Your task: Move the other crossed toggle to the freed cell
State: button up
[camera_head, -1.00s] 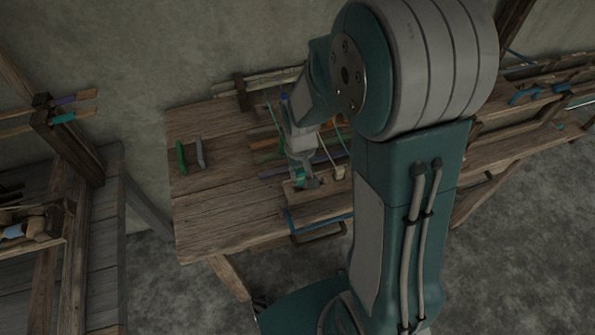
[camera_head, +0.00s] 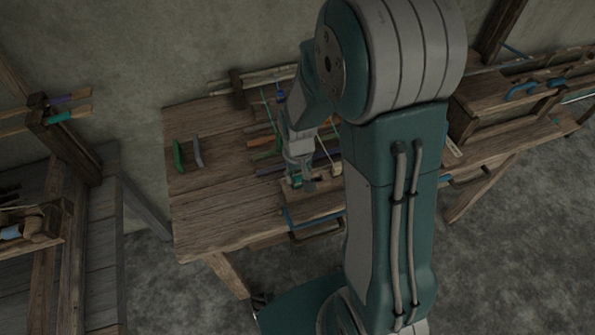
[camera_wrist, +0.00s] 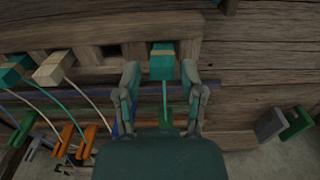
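A teal toggle with a tan band (camera_wrist: 162,62) sits at the wooden rack (camera_wrist: 190,30), with a cord running from it toward me. My gripper (camera_wrist: 161,75) is open, with one finger on each side of this toggle and visible gaps; in the head view my gripper (camera_head: 306,184) is low over the bench. A dark empty cell (camera_wrist: 111,53) shows between the cream toggle and my left finger. I cannot tell from the cords which toggles are crossed.
Orange clips (camera_wrist: 97,138) stand at lower left in the wrist view. A grey clip (camera_wrist: 269,125) and a green clip (camera_wrist: 296,123) stand at right. The workbench (camera_head: 215,215) is bare at front left. A blue handle (camera_head: 522,91) lies on the right-hand bench.

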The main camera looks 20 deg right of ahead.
aim_at(297, 176)
dwell(0.3)
notch_tip(297, 176, up, 12)
dwell(0.5)
jog(key=s+r+t, duration=0.5)
jog(key=s+r, duration=0.8)
jog(key=s, duration=0.1)
jog(key=shift+a+t, duration=0.2)
jog(key=shift+t, duration=0.1)
dwell(0.4)
